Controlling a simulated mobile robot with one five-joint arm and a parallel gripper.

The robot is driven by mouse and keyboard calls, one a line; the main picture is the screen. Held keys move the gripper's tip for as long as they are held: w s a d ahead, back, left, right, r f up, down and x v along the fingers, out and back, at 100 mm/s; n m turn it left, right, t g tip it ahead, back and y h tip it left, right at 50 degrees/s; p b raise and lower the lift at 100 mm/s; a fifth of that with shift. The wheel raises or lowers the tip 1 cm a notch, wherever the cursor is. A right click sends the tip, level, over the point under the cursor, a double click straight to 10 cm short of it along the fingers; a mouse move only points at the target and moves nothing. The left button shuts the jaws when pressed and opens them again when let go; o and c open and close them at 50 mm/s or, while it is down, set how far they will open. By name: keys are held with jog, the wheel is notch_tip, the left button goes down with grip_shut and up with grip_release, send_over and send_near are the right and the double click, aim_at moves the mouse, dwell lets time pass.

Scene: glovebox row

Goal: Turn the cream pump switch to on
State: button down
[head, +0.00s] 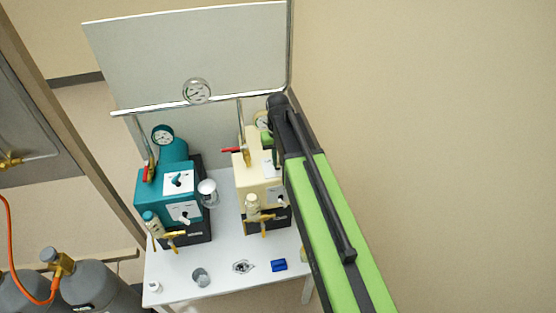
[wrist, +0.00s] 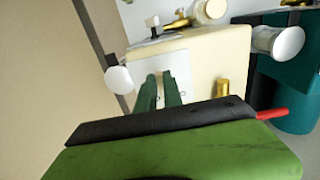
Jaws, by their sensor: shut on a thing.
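The cream pump (head: 246,163) stands on the right half of the white table, partly behind my arm. In the wrist view the cream pump (wrist: 222,50) fills the upper middle, with a white switch plate (wrist: 178,66) on it. My gripper (wrist: 162,92) has its two dark green fingers at this plate, closed on the pump switch. The fingers cover the switch, so which way it points cannot be told. In the head view my arm hides most of the gripper and part of the plate.
The teal pump (head: 150,187) stands to the left, with a white rounded part (head: 208,192) between the pumps. A red valve handle (head: 230,150) is beside the cream pump. A blue block (head: 279,265) and a small grey cup (head: 201,277) lie in front. A raised panel (head: 190,50) stands behind.

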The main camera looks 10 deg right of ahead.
jog(key=shift+a+m, duration=0.15)
jog(key=shift+m, duration=1.35)
jog(key=shift+a+m, duration=0.15)
jog(key=shift+m, duration=1.35)
jog(key=c, duration=1.5)
grip_release()
jog(key=shift+w+r, duration=0.1)
notch_tip(320, 180, up, 17)
jog(key=p, duration=1.7)
jog(key=shift+r, duration=0.1)
